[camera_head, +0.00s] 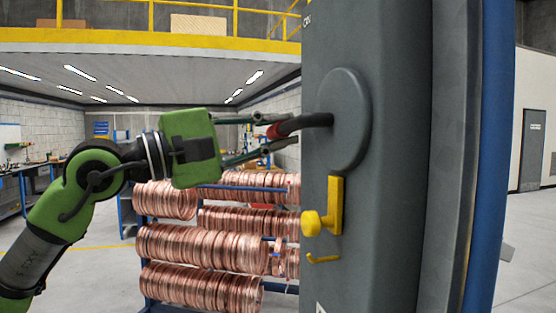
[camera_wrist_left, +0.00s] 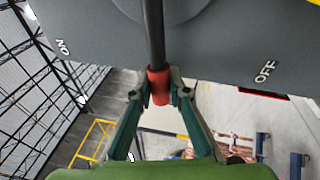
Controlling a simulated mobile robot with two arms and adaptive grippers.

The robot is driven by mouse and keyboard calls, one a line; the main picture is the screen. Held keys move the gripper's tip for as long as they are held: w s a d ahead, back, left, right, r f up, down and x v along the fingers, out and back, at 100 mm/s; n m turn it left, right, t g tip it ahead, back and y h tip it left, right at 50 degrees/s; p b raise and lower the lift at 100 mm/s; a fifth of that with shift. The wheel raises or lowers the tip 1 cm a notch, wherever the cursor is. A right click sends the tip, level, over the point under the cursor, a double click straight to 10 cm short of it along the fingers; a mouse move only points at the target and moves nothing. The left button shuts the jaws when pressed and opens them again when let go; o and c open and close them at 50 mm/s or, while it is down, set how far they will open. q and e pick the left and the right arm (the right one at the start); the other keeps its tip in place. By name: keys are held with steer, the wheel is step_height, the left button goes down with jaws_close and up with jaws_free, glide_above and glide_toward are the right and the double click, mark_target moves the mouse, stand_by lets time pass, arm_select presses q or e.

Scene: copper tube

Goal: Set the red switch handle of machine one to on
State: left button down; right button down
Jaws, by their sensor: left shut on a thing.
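The switch handle has a red grip (camera_head: 274,131) at the end of a dark bent lever (camera_head: 306,123), which comes out of a round grey disc (camera_head: 346,120) on the grey machine (camera_head: 395,200). My left gripper (camera_head: 280,132) is shut on the red grip, with one finger above it and one below in the head view. In the left wrist view the red grip (camera_wrist_left: 158,86) sits between the fingertips, with the lever pointing up. The ON label (camera_wrist_left: 63,47) is at the left and the OFF label (camera_wrist_left: 265,71) at the right. My right gripper is not in view.
A yellow latch (camera_head: 322,215) with a knob sits on the machine below the disc. A rack of copper coils (camera_head: 200,245) stands behind my left arm. The floor at the left is open, with workbenches farther back.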

arm_select(q)
steer(key=r+m, duration=0.2)
steer(key=r+m+g+h, duration=0.1)
steer(key=r+m, duration=0.1)
steer(key=m, duration=0.1)
steer(key=s+r+m+h+p, duration=0.1)
steer(key=r+m, duration=0.1)
steer(key=shift+d+r+m+g, duration=0.15)
steer(key=shift+r+m+g, duration=0.25)
steer(key=shift+s+r+m, duration=0.2)
steer(key=shift+r+m, duration=0.15)
steer(key=shift+m, duration=0.15)
steer(key=shift+s+d+r+m+g+h+p, duration=0.2)
steer(key=shift+s+r+m+g, duration=0.3)
steer(key=shift+m, duration=0.6)
steer(key=shift+s+d+r+m+g+h+p, duration=0.25)
steer(key=shift+s+r+m, duration=0.3)
steer(key=shift+m, duration=0.55)
steer(key=shift+w+a+r, duration=0.1)
steer(key=c, duration=1.9)
jaws_free()
steer(key=shift+a, duration=0.25)
steer(key=v, duration=1.1)
steer(key=shift+s+a, duration=0.2)
